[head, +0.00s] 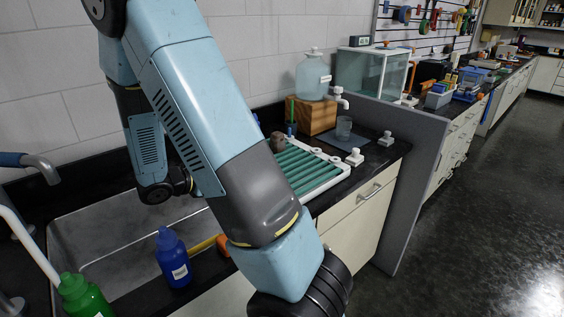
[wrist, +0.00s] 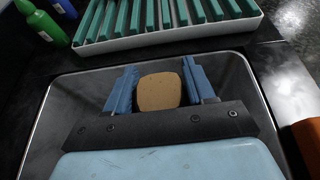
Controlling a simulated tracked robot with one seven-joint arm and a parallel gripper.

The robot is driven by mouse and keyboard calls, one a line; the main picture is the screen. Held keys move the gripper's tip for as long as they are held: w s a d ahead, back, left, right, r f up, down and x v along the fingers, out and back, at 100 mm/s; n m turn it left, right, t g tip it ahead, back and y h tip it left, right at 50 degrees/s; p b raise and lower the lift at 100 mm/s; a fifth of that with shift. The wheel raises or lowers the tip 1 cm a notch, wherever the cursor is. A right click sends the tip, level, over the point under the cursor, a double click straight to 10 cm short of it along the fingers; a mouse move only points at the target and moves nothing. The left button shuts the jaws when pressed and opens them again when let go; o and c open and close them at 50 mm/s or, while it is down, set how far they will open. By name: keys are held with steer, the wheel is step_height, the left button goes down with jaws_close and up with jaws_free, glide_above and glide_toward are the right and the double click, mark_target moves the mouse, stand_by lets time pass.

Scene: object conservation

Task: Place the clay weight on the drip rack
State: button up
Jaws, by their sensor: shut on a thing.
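The clay weight (wrist: 158,92) is a tan, rounded block in the wrist view. My gripper (wrist: 159,79) has its blue fingers shut on it, one on each side, above the grey sink basin (wrist: 236,82). The drip rack (wrist: 165,38) is a white tray with green slats, at the top of the wrist view, beyond the fingertips and apart from the weight. In the head view the rack (head: 341,178) lies on the counter beside the sink, partly behind my arm. My gripper and the held weight cannot be made out in the head view.
A small brown object (head: 277,140) stands at the rack's back left. A wooden block (head: 311,116) under a blue-tinted carboy (head: 313,78) stands behind it. A blue bottle (head: 173,262) and a green bottle (head: 81,296) stand at the sink's front. A grey panel (head: 413,190) is to the right.

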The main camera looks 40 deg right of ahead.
steer(key=s+d+r, duration=1.2)
steer(key=d+r, duration=0.3)
steer(key=d, duration=0.1)
glide_above(288, 163)
steer(key=w+a, duration=0.1)
steer(key=a, duration=0.1)
step_height(288, 163, down, 8)
steer(key=shift+a+f, duration=0.1)
steer(key=shift+w+d+f, duration=0.1)
steer(key=shift+w+f, duration=0.1)
steer(key=shift+f, duration=0.55)
steer(key=shift+w+d+f, duration=0.1)
steer(key=shift+w+f, duration=0.1)
steer(key=shift+f, duration=0.55)
steer(key=shift+w+d+f, duration=0.1)
steer(key=shift+w+f, duration=0.1)
steer(key=shift+f, duration=0.55)
steer(key=o, duration=1.2)
steer(key=shift+f, duration=0.1)
